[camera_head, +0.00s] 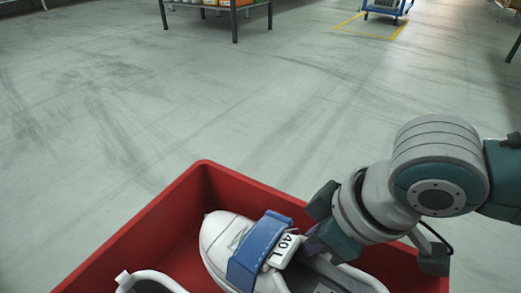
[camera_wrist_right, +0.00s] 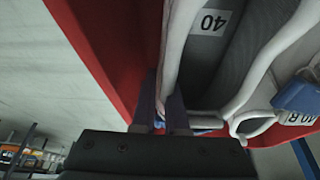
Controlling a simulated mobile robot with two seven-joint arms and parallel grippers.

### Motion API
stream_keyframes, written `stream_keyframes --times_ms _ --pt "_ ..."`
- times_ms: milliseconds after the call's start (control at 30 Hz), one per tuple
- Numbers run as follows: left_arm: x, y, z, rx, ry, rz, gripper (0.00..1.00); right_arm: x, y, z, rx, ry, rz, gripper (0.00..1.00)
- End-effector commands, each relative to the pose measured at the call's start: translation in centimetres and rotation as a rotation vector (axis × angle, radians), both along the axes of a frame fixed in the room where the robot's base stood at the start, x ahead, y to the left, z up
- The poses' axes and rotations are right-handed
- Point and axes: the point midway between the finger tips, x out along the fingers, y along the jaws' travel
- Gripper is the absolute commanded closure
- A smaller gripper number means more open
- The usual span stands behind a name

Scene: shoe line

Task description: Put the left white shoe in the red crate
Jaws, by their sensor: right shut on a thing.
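The left white shoe (camera_head: 222,240), with a blue strap and a tag reading 40 L, is inside the red crate (camera_head: 130,236), toe to the left. My right gripper (camera_head: 318,238) is at the shoe's upper edge and shut on it. In the right wrist view, my right gripper's fingers (camera_wrist_right: 168,112) pinch the white rim of the shoe (camera_wrist_right: 178,45), whose insole reads 40. I cannot tell whether its sole touches the crate floor. My left gripper is not in view.
Another white shoe (camera_head: 150,278) is partly visible at the bottom; in the right wrist view a blue strap (camera_wrist_right: 298,95) with a tag reading 40 R shows. A dark-legged table (camera_head: 235,18) and a blue cart (camera_head: 386,8) stand far off. The floor between is clear.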

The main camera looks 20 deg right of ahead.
Motion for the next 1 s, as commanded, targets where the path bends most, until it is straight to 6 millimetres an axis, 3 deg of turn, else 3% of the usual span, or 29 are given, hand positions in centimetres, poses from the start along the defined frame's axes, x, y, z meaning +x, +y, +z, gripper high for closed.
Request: stream_keyframes --times_ms 333,367,667,867,1000 --pt "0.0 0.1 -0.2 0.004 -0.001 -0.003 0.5 0.1 0.1 -0.3 0.003 -0.003 0.001 1.0" --pt "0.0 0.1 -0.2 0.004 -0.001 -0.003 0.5 0.1 0.1 -0.3 0.003 -0.003 0.0 0.87" --pt "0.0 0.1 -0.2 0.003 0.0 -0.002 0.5 0.0 0.0 -0.4 0.002 -0.001 0.0 0.54" --pt "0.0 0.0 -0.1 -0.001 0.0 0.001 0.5 0.0 0.0 -0.4 -0.001 0.001 0.001 0.54" --pt "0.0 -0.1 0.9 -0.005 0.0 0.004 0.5 -0.3 -0.2 0.7 -0.002 0.0 0.001 0.54"
